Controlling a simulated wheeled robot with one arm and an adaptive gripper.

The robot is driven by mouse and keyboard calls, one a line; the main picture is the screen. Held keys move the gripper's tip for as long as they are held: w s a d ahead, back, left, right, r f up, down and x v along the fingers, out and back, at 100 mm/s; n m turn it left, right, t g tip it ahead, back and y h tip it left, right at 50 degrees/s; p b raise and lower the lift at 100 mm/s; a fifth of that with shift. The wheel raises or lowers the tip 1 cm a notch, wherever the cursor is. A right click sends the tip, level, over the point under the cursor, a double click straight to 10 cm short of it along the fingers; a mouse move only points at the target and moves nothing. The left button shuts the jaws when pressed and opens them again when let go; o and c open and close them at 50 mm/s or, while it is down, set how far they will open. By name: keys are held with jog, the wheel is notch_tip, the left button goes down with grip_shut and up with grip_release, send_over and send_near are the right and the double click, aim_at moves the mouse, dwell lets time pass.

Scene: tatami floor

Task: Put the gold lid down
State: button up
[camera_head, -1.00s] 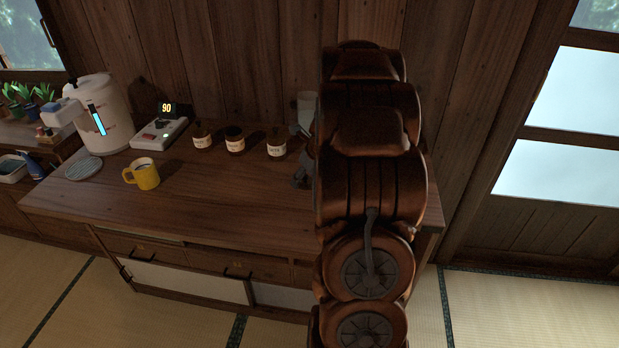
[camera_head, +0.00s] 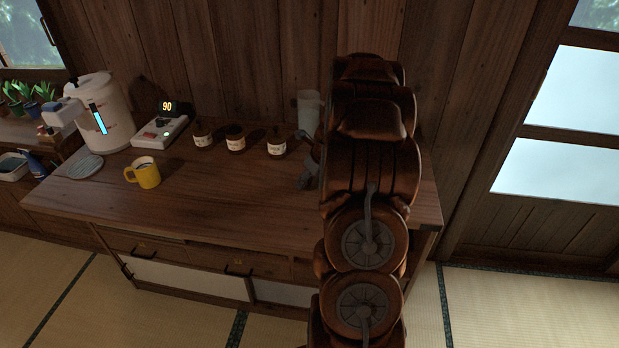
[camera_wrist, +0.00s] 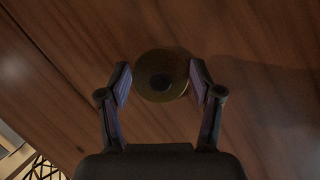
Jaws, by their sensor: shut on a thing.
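The gold lid (camera_wrist: 162,92) is a round, dull gold disc with a dark spot in its middle, seen from above in the wrist view. My gripper (camera_wrist: 160,84) has a finger on each side of it and is shut on it. Brown wood of the cabinet top (camera_wrist: 60,35) lies below; I cannot tell whether the lid touches it. In the head view my gripper (camera_head: 307,170) shows partly at the left edge of my arm, over the right part of the cabinet top (camera_head: 230,205). The lid is hidden there.
A pale container (camera_head: 308,108) stands behind my gripper. A yellow mug (camera_head: 147,175), a scale reading 90 (camera_head: 158,132) and a white dispenser (camera_head: 98,115) are left. The front middle is clear.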

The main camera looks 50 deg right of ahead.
jog(key=o, duration=0.9)
jog(key=shift+f, duration=0.1)
jog(key=shift+o, duration=0.2)
